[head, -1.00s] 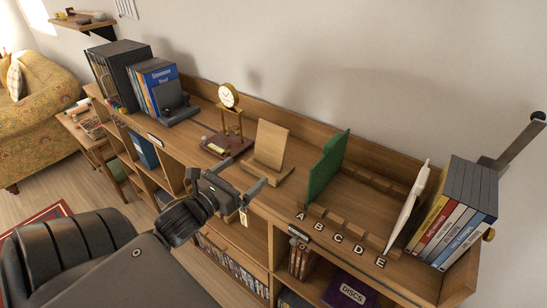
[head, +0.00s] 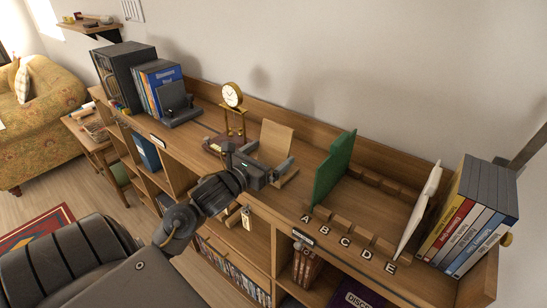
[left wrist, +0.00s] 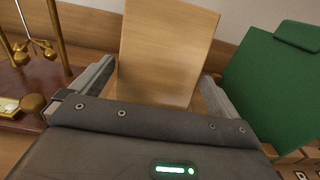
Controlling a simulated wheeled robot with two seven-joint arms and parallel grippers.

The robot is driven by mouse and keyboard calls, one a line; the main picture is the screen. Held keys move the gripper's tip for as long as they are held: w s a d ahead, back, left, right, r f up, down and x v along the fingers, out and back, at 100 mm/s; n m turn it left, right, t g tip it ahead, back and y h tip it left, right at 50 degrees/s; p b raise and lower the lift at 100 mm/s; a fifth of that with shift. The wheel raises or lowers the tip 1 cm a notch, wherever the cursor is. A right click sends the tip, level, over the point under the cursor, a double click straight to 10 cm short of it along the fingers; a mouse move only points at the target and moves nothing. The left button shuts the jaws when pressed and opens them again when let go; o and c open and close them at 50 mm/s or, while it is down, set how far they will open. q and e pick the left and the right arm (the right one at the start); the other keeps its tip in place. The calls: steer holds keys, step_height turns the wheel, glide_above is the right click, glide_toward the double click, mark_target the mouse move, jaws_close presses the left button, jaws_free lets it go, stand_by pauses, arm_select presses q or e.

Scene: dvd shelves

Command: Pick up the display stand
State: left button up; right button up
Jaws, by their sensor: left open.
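The display stand (head: 277,140) is a light wooden easel with a tilted back panel, standing on the shelf top between the clock and the green divider. My left gripper (head: 268,166) is just in front of it, open. In the left wrist view the stand's wooden panel (left wrist: 165,50) rises between the two open fingers (left wrist: 155,85), one on each side. I cannot tell whether either finger touches it. The stand's lower part is hidden behind the gripper. My right gripper is not in view.
A gold clock (head: 232,96) on a dark red base stands close on the left. A green divider (head: 333,168) stands close on the right, beside lettered slots. Books (head: 468,215) fill the right end, and more books and a black holder (head: 178,103) stand at the left.

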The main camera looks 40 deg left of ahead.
mark_target(268, 121)
arm_select(q)
steer(key=shift+w, duration=0.15)
steer(key=c, duration=0.6)
steer(key=shift+c, duration=1)
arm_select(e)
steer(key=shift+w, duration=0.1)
arm_select(q)
steer(key=shift+r, duration=0.15)
steer(key=shift+r, duration=0.25)
step_height(268, 121, up, 9)
steer(key=shift+r+p, duration=0.15)
steer(key=shift+p, duration=0.8)
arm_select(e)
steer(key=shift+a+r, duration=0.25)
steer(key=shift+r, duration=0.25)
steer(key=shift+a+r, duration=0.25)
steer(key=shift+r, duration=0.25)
